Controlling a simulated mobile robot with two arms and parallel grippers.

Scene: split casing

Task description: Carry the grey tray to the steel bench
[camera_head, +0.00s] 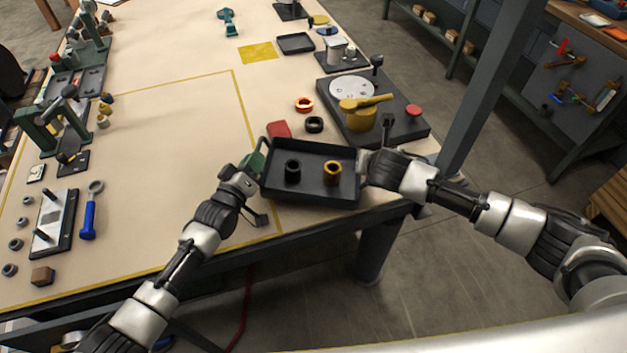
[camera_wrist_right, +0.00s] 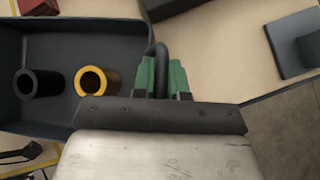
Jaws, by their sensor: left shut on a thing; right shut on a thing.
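My left gripper (camera_head: 257,168) is shut on the tray's left handle. My right gripper (camera_head: 364,165) is shut on the right handle. In the right wrist view, the green fingers of the right gripper (camera_wrist_right: 161,78) close around the dark handle, beside the tray (camera_wrist_right: 60,107). I cannot tell whether the tray touches the table. I cannot identify the steel bench.
A red block (camera_head: 279,129), an orange-red ring (camera_head: 304,105) and a black ring (camera_head: 314,125) lie just behind the tray. A dark fixture plate (camera_head: 400,120) with a yellow part stands behind right. A grey post (camera_head: 495,80) rises at right. The table's middle is clear.

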